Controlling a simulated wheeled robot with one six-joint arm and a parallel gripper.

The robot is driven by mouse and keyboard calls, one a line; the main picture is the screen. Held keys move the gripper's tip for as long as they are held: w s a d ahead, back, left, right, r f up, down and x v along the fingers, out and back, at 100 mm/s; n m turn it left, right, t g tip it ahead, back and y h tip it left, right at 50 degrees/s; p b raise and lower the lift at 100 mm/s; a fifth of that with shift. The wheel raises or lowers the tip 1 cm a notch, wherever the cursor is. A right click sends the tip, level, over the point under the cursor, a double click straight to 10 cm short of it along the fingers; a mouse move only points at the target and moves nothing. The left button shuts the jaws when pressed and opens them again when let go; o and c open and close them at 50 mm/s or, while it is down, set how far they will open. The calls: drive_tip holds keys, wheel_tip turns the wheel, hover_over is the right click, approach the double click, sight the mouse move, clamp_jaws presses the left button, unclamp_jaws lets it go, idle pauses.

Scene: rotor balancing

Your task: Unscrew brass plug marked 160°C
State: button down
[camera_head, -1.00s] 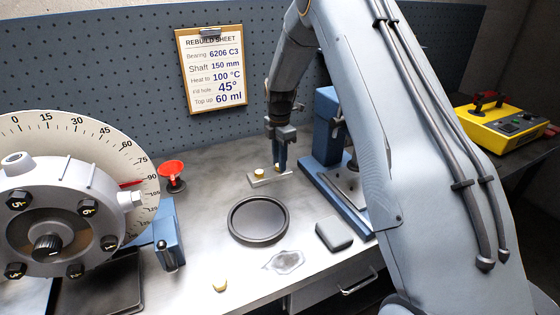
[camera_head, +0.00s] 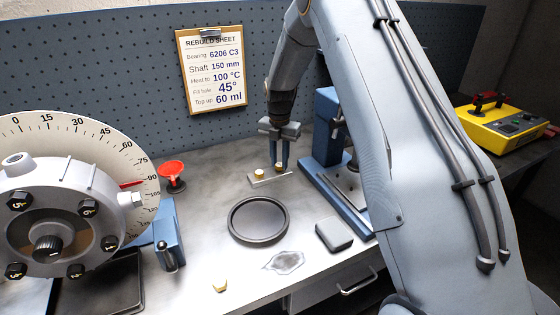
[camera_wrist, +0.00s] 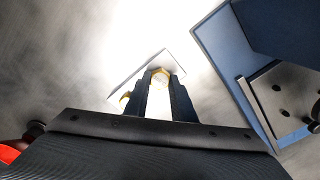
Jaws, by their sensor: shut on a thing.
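My gripper (camera_head: 280,163) points straight down over a small light plate (camera_head: 262,181) near the back of the bench. Its fingers are shut on a brass plug (camera_wrist: 160,73) at the plate's right end. A second brass plug (camera_head: 259,174) stands on the plate's left part, just left of the fingers; in the wrist view (camera_wrist: 125,100) it is partly hidden by a finger. A third, loose brass piece (camera_head: 219,286) lies on the bench near the front edge. No temperature mark can be read on any of them.
A blue press (camera_head: 327,125) stands close to the right of my gripper. A round dark tray (camera_head: 235,232), a grey block (camera_head: 334,234) and a clear puddle (camera_head: 285,262) lie in front. A red funnel (camera_head: 172,170) and a rotor with a dial (camera_head: 50,215) are at left.

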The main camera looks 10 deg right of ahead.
drive_tip(key=shift+r+p, duration=0.4)
drive_tip(key=shift+r, duration=0.6)
drive_tip(key=shift+r+p, duration=1)
drive_tip(key=shift+r, duration=1.4)
